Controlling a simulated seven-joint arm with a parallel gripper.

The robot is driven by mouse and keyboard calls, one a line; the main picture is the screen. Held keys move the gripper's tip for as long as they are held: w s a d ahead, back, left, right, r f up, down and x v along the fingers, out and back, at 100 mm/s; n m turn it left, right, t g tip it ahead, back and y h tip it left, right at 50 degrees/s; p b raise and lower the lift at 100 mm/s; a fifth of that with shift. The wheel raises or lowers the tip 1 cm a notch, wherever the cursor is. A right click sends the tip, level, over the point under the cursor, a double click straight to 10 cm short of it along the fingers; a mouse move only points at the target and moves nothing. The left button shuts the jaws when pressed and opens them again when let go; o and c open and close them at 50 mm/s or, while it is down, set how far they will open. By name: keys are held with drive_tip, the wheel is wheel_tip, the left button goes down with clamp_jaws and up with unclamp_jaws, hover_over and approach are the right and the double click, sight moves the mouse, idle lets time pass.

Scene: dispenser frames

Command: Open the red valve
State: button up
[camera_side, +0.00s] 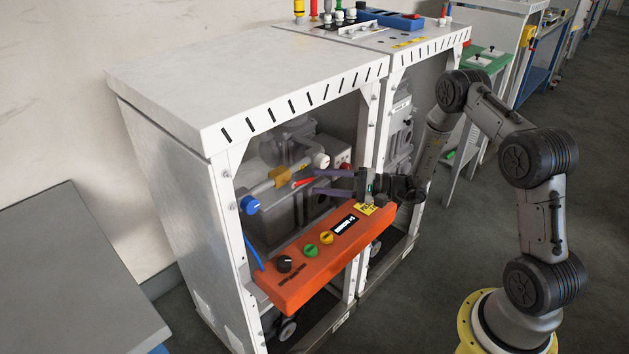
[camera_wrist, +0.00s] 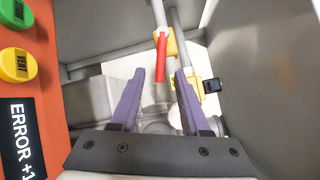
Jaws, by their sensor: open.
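The red valve handle (camera_side: 304,181) sticks out from a yellow valve body inside the white dispenser frame. In the wrist view the red handle (camera_wrist: 161,58) points down the picture, just beyond the fingertips and between their lines. My gripper (camera_side: 316,183) reaches into the frame from the right, above the orange panel. Its two purple fingers (camera_wrist: 159,78) are apart with nothing between them. The handle looks close to the fingertips in the side view; I cannot tell whether they touch.
A frame post (camera_side: 367,135) stands close by. A blue knob (camera_side: 249,205) and a white cap (camera_side: 321,160) sit near the pipes.

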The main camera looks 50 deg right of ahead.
sight(304, 181)
drive_tip(key=shift+x, duration=1.3)
drive_tip(key=shift+c, duration=0.3)
clamp_jaws()
